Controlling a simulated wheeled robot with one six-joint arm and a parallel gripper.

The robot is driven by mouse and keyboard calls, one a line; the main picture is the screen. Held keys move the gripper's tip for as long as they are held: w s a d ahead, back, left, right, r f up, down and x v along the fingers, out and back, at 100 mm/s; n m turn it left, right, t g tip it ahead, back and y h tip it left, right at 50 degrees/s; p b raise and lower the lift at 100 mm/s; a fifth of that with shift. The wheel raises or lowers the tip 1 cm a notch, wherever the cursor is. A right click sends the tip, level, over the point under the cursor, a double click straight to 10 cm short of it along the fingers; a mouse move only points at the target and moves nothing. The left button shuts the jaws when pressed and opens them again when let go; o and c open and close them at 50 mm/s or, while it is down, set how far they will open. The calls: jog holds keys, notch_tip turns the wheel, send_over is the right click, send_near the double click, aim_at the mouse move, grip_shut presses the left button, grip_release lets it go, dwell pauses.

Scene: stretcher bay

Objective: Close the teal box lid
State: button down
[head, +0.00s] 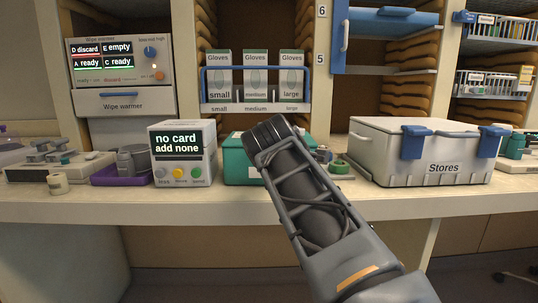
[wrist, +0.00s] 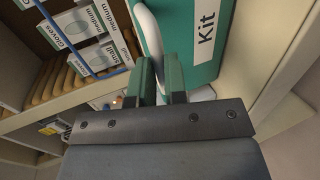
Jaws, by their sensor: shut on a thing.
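The teal box (head: 236,166) stands on the counter in the head view, mostly hidden behind my arm. In the wrist view a teal face with a "Kit" label (wrist: 206,35) fills the top right. A white curved handle (wrist: 149,32) runs along that face. My gripper (wrist: 160,70) has its two green fingers on either side of the handle and is shut on it. The fingers are hidden behind my arm in the head view. How far the lid is open cannot be told.
A card device (head: 182,153) reading "no card add none" stands left of the teal box. Glove boxes (head: 255,75) sit in a rack behind.

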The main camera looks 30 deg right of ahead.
jog(key=shift+f, duration=0.5)
jog(key=c, duration=1.1)
grip_release()
jog(key=shift+c, duration=0.2)
jog(key=shift+r, duration=0.15)
